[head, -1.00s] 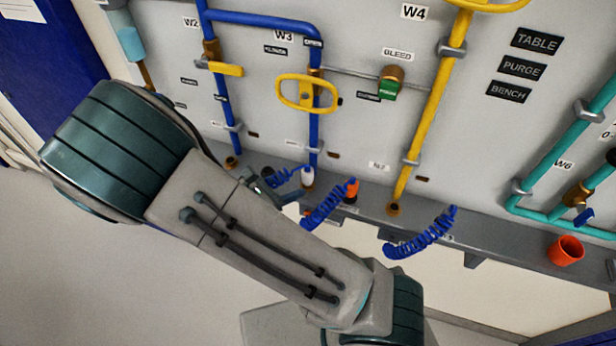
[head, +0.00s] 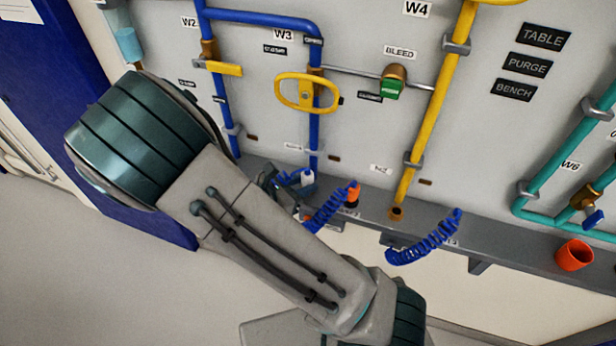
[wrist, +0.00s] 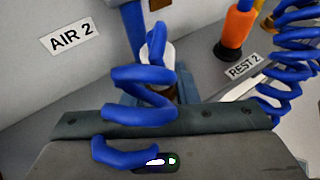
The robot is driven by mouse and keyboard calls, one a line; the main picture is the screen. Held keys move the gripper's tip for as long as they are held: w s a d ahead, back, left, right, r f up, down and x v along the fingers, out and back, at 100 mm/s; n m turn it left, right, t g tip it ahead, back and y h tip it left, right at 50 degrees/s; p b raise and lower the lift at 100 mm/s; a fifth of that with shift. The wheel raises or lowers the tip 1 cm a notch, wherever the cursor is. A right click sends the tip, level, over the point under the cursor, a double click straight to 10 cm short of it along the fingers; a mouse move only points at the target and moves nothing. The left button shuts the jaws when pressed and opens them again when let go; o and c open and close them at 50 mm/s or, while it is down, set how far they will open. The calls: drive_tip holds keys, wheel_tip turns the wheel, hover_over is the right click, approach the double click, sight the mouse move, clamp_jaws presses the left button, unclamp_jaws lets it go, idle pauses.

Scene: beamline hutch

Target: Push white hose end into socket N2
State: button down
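The white hose end (head: 307,179) stands upright on the grey ledge, at the foot of the blue pipe below W3. Its blue coiled hose (head: 287,179) runs left beside my gripper (head: 274,184), which is largely hidden behind my arm. In the wrist view the white hose end (wrist: 160,54) is beyond the blue coil (wrist: 145,92), near the AIR 2 label (wrist: 69,38). The coil crosses in front of my gripper (wrist: 158,92) and hides the fingertips, so I cannot tell whether they touch the white end. A small label, apparently N2 (head: 380,169), is on the panel; its socket is not distinguishable.
An orange hose end (head: 353,192) stands close right of the white one, by a REST 2 label (wrist: 244,66). Other blue coils hang along the ledge (head: 440,226). A yellow pipe (head: 425,125) and orange cup (head: 574,255) are farther right. Yellow valve handles project from the panel.

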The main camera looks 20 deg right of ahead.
sight(303, 176)
drive_tip(key=shift+r+p, duration=1)
drive_tip(key=shift+r, duration=0.1)
idle(1.0)
wheel_tip(303, 176, up, 6)
drive_tip(key=p, duration=0.5)
drive_tip(key=shift+f, duration=0.1)
idle(0.4)
idle(1.6)
